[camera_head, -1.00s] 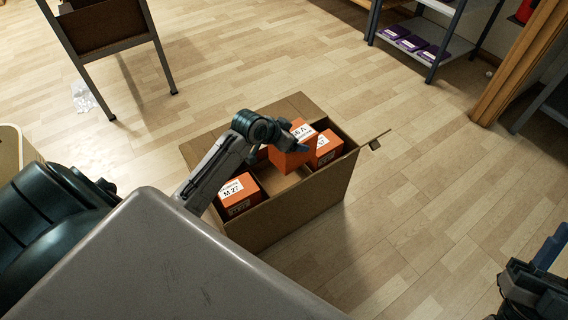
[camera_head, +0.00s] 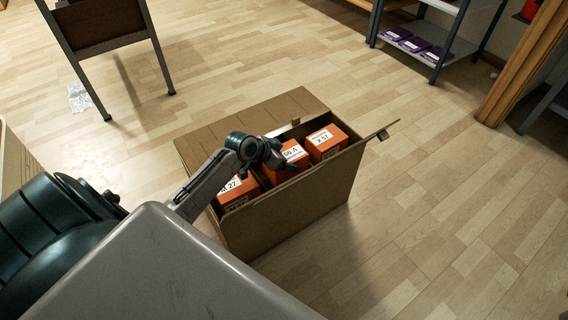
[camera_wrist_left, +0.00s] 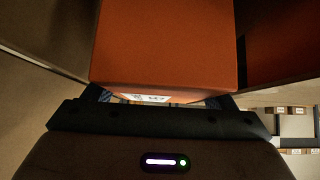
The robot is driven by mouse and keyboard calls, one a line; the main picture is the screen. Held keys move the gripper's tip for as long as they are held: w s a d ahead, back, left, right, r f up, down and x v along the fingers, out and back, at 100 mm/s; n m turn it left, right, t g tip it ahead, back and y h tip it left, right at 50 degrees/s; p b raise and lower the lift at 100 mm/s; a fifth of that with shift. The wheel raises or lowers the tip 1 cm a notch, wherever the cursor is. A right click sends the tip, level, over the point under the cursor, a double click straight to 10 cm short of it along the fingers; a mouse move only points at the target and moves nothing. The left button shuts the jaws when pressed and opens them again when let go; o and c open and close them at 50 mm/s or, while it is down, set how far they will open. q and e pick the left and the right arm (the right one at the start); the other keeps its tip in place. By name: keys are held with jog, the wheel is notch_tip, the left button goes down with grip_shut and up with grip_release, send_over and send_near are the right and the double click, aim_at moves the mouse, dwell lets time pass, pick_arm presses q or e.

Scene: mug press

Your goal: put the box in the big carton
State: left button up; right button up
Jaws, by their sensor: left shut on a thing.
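The big carton (camera_head: 300,210) is open on the floor in the middle of the head view. My left gripper (camera_head: 284,163) reaches into it, shut on an orange box (camera_head: 291,152) with a white label. The held box is low in the carton, between two other orange boxes, its top near the rim. Its base is hidden by the carton wall, so I cannot tell if it touches the bottom. In the left wrist view the orange box (camera_wrist_left: 165,45) fills the space in front of the gripper.
Orange boxes marked "X 57" (camera_head: 325,140) and "27" (camera_head: 236,190) sit in the carton on either side. Carton flaps stand open. A shelf with purple packs (camera_head: 417,43) is at the back right, a dark-panelled stand (camera_head: 100,25) at back left. The floor to the right is clear.

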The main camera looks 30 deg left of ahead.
pick_arm(q)
notch_tip(320, 180, down, 2)
jog(key=shift+f, duration=0.15)
jog(key=o, duration=1.3)
